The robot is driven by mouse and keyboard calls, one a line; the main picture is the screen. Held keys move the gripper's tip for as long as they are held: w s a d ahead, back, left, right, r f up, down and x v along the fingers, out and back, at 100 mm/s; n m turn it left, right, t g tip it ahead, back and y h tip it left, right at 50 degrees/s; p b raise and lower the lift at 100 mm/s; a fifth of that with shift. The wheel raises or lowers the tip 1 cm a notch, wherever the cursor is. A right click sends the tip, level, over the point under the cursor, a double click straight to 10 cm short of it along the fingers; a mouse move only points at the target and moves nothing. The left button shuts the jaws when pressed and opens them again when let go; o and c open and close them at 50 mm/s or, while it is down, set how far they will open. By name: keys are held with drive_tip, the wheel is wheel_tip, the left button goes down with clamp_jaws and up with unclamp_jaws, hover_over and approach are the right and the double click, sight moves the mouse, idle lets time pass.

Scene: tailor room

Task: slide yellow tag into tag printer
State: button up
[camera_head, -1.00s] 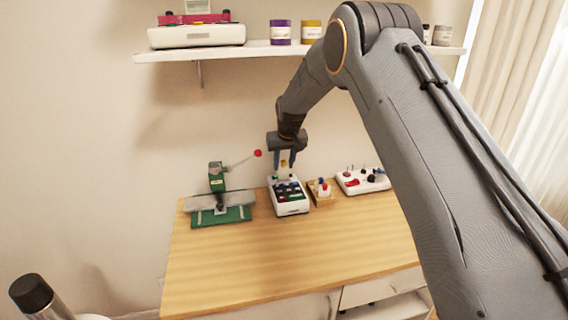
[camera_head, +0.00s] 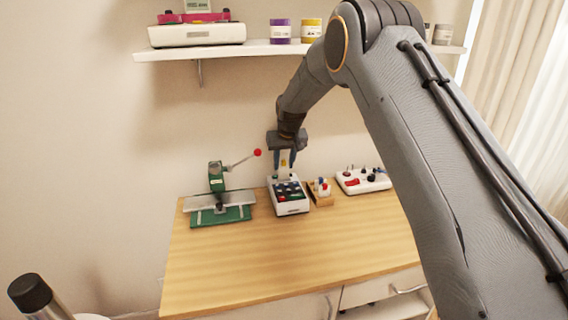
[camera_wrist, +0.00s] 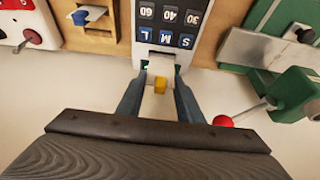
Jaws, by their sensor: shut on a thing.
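The tag printer (camera_head: 291,210) is a white box with dark keys on the wooden table, against the wall. The wrist view shows its keypad (camera_wrist: 171,16) with size letters and numbers, and a greenish slot area on the edge facing my gripper. My gripper (camera_wrist: 160,76) points down at that back edge. Its two blue-grey fingers are shut on a pale piece with a small yellow block, the yellow tag (camera_wrist: 160,84). In the head view the tag (camera_head: 284,163) is a small yellow spot between the fingers. How far the tag's end sits in the slot is hidden.
A green press (camera_head: 217,178) with a red-knobbed lever stands left of the printer. A small wooden tray (camera_head: 322,201) and a white control box (camera_head: 362,186) stand to the right. A wall shelf (camera_head: 265,51) hangs above. The table's front (camera_head: 270,260) is clear.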

sight(284, 172)
drive_tip(key=shift+f, duration=0.1)
drive_tip(key=shift+f, duration=0.4)
drive_tip(key=shift+f+b, duration=0.95)
drive_tip(key=shift+f, duration=0.7)
drive_tip(key=o, duration=1.1)
drive_tip(key=shift+c, duration=0.2)
drive_tip(key=shift+b+v, duration=0.9)
drive_tip(key=shift+v, duration=3.05)
drive_tip(key=s+d+f+m+g, duration=0.1)
drive_tip(key=s+d, duration=0.6)
drive_tip(key=s, duration=0.7)
drive_tip(key=s+d+f+m+g, duration=0.1)
drive_tip(key=s+d, duration=0.7)
drive_tip(key=s, duration=0.6)
drive_tip(key=s+d+f+m+g+h, duration=0.1)
drive_tip(key=s+d, duration=0.7)
drive_tip(key=s, duration=0.6)
drive_tip(key=shift+s+f+g, duration=0.15)
drive_tip(key=shift+s+g, duration=0.15)
